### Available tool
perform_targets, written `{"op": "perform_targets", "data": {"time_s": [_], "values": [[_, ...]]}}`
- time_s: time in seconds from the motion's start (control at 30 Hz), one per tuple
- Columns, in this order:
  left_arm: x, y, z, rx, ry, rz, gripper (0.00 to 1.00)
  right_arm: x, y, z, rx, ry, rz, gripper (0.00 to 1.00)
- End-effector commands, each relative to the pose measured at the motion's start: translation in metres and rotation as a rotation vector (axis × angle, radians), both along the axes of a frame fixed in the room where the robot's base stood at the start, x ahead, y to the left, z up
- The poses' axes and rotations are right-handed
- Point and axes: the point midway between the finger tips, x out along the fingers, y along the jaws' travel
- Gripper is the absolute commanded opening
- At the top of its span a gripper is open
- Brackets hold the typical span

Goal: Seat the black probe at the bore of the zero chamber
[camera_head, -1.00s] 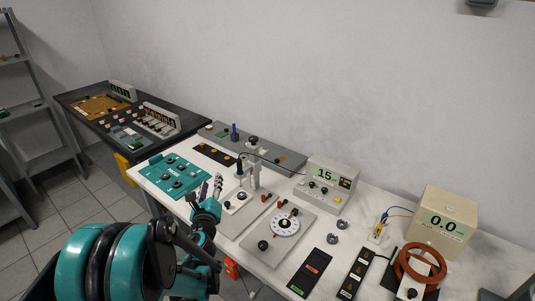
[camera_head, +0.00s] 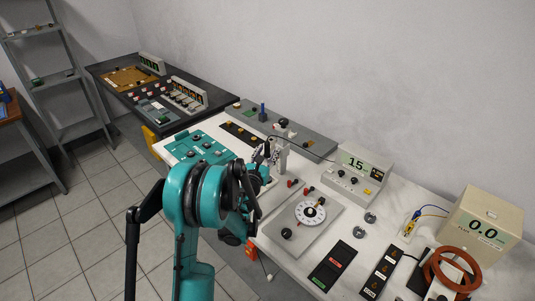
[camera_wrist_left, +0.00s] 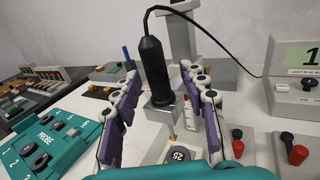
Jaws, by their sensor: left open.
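The black probe (camera_wrist_left: 153,68) stands upright in the left wrist view, with a black cable leaving its top. Its lower end is at a small grey metal block (camera_wrist_left: 160,112); I cannot tell how deep it sits. My left gripper (camera_wrist_left: 165,92) is open, its purple-padded fingers on either side of the probe and apart from it. In the head view the left gripper (camera_head: 264,155) is over the bench beside the pale post (camera_head: 281,160), and my arm hides much of that spot. I cannot single out the zero chamber or its bore by a label. My right gripper is not in view.
The cable runs to a meter (camera_head: 362,176) reading about 15. A dial plate (camera_head: 330,225), a teal panel (camera_head: 185,152) and a grey rail plate (camera_head: 315,142) lie around. A 0.0 box (camera_head: 482,228) and copper-coloured coil (camera_head: 450,268) stand at the right.

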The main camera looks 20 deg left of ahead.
Motion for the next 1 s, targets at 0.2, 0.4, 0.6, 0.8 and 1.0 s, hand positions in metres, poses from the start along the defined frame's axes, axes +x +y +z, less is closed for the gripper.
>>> {"op": "perform_targets", "data": {"time_s": [0.2, 0.4, 0.6, 0.8, 1.0], "values": [[0.002, 0.0, 0.001, -0.001, 0.0, 0.0, 0.43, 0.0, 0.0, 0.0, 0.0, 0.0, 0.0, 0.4], [0.002, 0.0, 0.001, -0.001, 0.0, 0.0, 0.0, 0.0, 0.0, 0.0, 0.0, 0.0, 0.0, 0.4], [0.001, 0.0, 0.001, -0.001, 0.0, 0.001, 0.0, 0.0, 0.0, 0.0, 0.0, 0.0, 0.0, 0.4], [0.002, 0.0, 0.007, -0.001, 0.0, 0.001, 0.0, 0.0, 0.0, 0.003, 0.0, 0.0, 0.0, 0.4], [0.001, 0.0, 0.046, -0.001, 0.0, 0.001, 0.0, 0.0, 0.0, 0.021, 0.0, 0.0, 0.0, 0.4]]}}
